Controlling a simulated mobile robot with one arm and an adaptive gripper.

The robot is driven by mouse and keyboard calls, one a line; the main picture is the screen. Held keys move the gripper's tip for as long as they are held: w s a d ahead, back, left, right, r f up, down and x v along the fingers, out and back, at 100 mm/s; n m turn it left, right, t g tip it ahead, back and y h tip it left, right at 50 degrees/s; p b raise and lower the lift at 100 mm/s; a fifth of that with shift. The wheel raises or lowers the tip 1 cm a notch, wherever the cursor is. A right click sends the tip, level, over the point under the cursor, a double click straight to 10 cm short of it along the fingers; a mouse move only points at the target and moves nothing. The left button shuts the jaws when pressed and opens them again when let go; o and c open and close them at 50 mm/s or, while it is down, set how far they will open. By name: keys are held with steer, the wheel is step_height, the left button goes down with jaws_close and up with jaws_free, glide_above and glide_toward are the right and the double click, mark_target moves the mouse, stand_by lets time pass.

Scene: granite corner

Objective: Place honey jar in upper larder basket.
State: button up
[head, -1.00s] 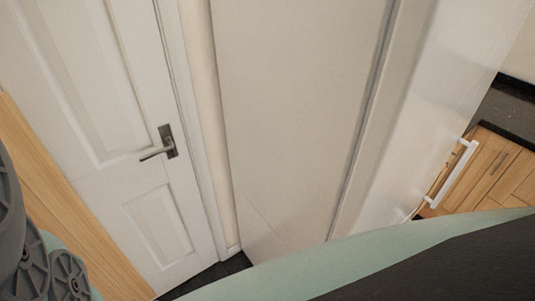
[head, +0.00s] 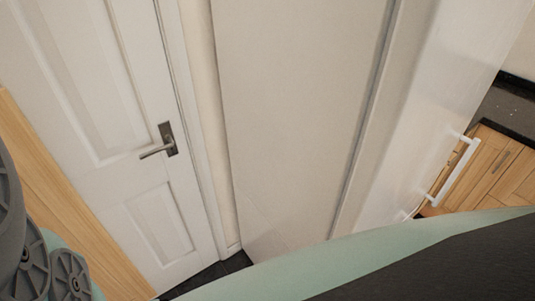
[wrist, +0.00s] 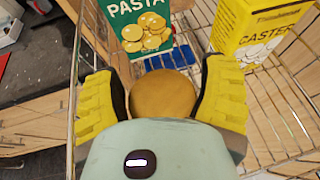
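In the wrist view a round golden-brown top (wrist: 162,94), which looks like the honey jar's, lies between the two yellow fingers of my gripper (wrist: 160,85). A wire larder basket (wrist: 285,105) surrounds this spot. I cannot tell from the view whether it is the upper one. The head view does not show jar, basket or gripper.
A green pasta box (wrist: 138,28) stands just beyond the jar, and a yellow caster box (wrist: 258,30) to its right. A blue item (wrist: 168,58) shows behind. The head view shows a white door (head: 110,130), a pale tall panel (head: 290,110) and a white handle (head: 455,172).

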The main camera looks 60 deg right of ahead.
steer(key=o, duration=0.4)
steer(key=shift+d+f, duration=0.15)
steer(key=shift+f, duration=0.05)
steer(key=shift+r, duration=0.1)
steer(key=shift+s+r+p, duration=0.1)
steer(key=shift+r+p, duration=0.55)
steer(key=shift+r, duration=0.15)
steer(key=shift+d+b, duration=0.35)
steer(key=b+v, duration=0.2)
steer(key=v, duration=0.9)
steer(key=shift+b, duration=0.4)
steer(key=shift+s, duration=0.15)
